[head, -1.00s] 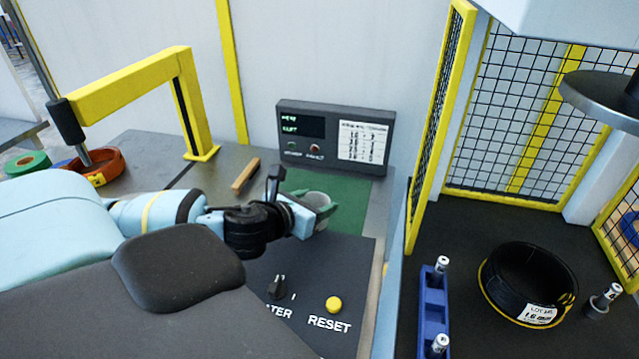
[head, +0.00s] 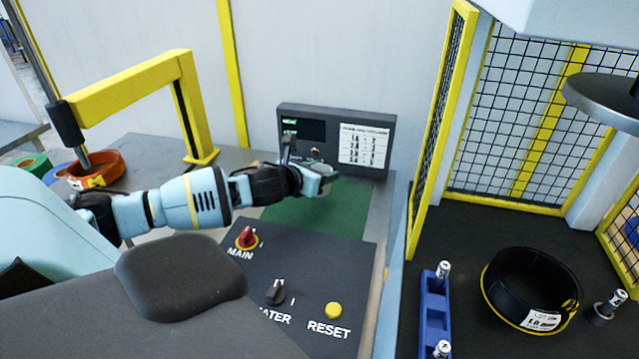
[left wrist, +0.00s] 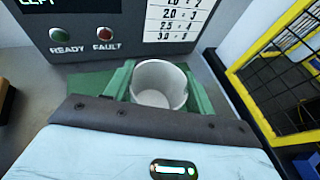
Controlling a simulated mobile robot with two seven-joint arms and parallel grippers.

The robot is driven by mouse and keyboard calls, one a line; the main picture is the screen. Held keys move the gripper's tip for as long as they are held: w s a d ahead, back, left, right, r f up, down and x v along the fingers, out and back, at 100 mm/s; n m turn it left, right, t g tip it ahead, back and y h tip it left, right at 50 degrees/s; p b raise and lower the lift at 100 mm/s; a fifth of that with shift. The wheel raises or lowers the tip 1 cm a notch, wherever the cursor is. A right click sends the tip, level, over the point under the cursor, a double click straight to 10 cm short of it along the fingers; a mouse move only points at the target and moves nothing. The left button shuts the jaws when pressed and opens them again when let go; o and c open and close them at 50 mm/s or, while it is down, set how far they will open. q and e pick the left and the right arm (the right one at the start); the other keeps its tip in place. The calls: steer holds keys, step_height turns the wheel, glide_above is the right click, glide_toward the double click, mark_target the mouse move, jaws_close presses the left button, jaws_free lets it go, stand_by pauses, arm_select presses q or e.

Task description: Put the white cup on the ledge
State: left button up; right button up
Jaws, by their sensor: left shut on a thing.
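The white cup (left wrist: 160,82) is upright between the green fingers of my left gripper (left wrist: 160,94) in the left wrist view, its open mouth showing. In the head view my left gripper (head: 318,180) holds it in front of the grey display box, above the far end of the green mat (head: 318,215); the cup is mostly hidden there by the fingers. The left gripper is shut on the cup. Which surface is the ledge I cannot tell for certain. My right gripper is not in view.
The display box (head: 362,140) stands close behind the cup. The control panel (head: 310,265) with its knobs and yellow button lies nearer. A yellow post (head: 190,105) and orange ring (head: 105,168) are left. A mesh fence (head: 437,130) and black coil (head: 530,285) are right.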

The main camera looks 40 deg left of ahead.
arm_select(q)
step_height(320, 180, down, 4)
steer(key=shift+r, duration=0.2)
steer(key=shift+f, duration=0.15)
steer(key=o, duration=1)
steer(key=shift+o, duration=0.2)
